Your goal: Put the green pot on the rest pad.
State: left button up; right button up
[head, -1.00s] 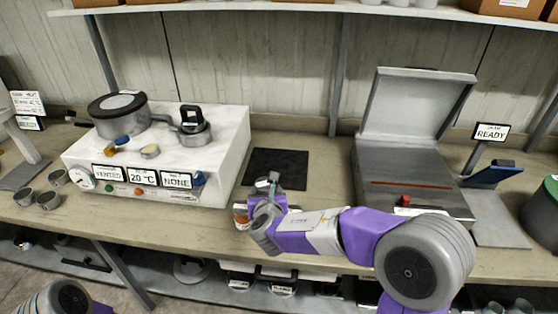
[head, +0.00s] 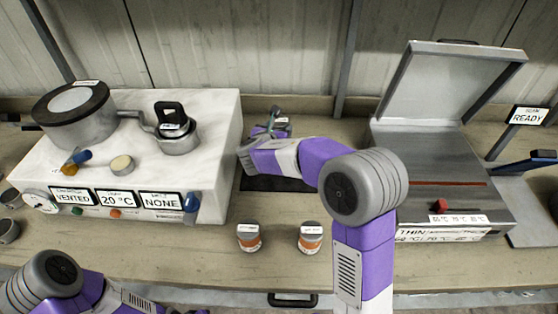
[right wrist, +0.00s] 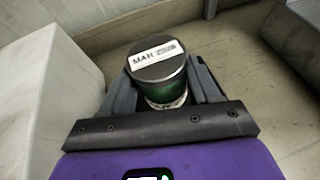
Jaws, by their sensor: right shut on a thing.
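The green pot (right wrist: 165,90), a small jar with a dark grey lid and a white label, sits between the fingers of my right gripper (right wrist: 163,88) in the right wrist view. That gripper is shut on it. In the head view my right gripper (head: 270,128) is at the back of the counter, beyond the dark rest pad (head: 262,184). My arm hides part of the pad and most of the pot there. I cannot tell whether the pot touches the counter. My left arm shows at the bottom left, but its gripper is out of view.
Two orange-banded jars (head: 249,238) (head: 310,238) stand in front of the pad. A white apparatus (head: 215,150) with a large pan (head: 75,117) is left of it. A grey machine (head: 440,180) with a raised lid is on the right. Open counter lies between them.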

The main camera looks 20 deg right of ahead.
jog(key=f+b, duration=0.2)
jog(key=f, duration=0.3)
jog(key=f+b, duration=0.1)
jog(key=f, duration=0.4)
jog(key=shift+w+d+b, duration=0.15)
jog(key=shift+d+b, duration=0.05)
jog(key=shift+b, duration=0.15)
jog(key=shift+r, duration=0.1)
jog(key=shift+f, duration=0.2)
jog(key=o, duration=1.2)
jog(key=shift+c, duration=0.2)
jog(key=shift+r, duration=0.25)
jog(key=p+v, duration=0.2)
jog(key=v, duration=1)
